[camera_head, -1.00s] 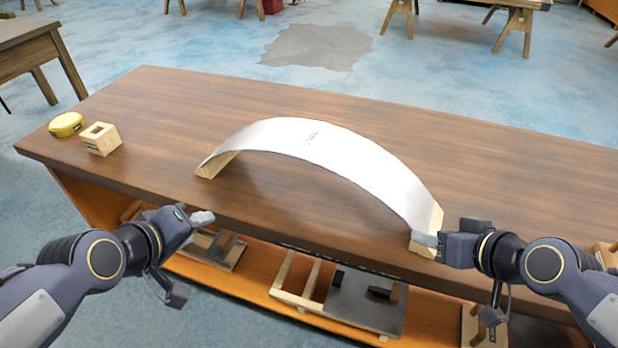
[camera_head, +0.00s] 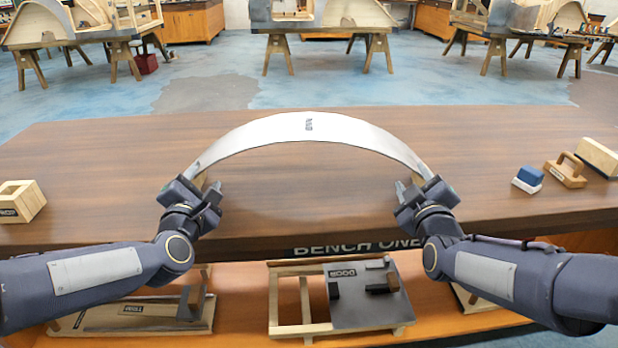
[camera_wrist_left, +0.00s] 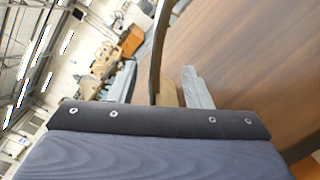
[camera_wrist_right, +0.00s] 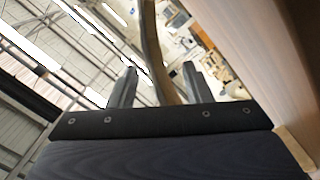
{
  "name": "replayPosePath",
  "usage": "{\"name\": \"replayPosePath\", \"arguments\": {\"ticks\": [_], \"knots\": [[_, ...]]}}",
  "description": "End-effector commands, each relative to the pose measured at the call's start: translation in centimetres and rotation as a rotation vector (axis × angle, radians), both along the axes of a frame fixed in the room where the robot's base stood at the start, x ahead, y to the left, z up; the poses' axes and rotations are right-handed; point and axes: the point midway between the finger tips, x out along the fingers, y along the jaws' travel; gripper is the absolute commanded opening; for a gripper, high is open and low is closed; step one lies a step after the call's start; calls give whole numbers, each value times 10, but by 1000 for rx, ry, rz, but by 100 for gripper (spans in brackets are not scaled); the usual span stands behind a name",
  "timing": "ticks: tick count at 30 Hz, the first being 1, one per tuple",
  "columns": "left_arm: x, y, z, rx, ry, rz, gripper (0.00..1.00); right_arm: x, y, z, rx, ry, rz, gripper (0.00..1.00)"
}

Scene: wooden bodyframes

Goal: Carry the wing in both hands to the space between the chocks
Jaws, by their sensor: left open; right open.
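The wing is a curved silver-white sheet (camera_head: 308,126) arched over the wooden bench top (camera_head: 300,190). My left gripper (camera_head: 197,184) is at its left end and my right gripper (camera_head: 410,187) is at its right end. Both are open. In the left wrist view the wing's wooden-edged end (camera_wrist_left: 165,85) stands between the two fingers (camera_wrist_left: 160,90). In the right wrist view the wing's other end (camera_wrist_right: 158,70) also passes between the fingers (camera_wrist_right: 157,85). I cannot tell if any finger touches it. A wooden block (camera_head: 22,201) with an opening is at the far left; I cannot tell whether it is a chock.
A blue-and-white block (camera_head: 528,178), a wooden-handled tool (camera_head: 565,170) and a larger wooden block (camera_head: 598,157) sit at the bench's right. A lower shelf (camera_head: 240,320) holds a grey door panel (camera_head: 365,295). The bench between the wing and these items is clear.

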Motion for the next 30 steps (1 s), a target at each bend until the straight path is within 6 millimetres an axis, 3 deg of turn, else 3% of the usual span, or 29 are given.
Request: {"name": "replayPosePath", "arguments": {"ticks": [14, 30], "knots": [[7, 2, -1, -35, -13, 11, 45, 7, 1, 3, -29, -22, -4, 45], [76, 1, -1, -33, -12, 11, 45, 76, 1, 2, -28, -22, -2, 45]]}}
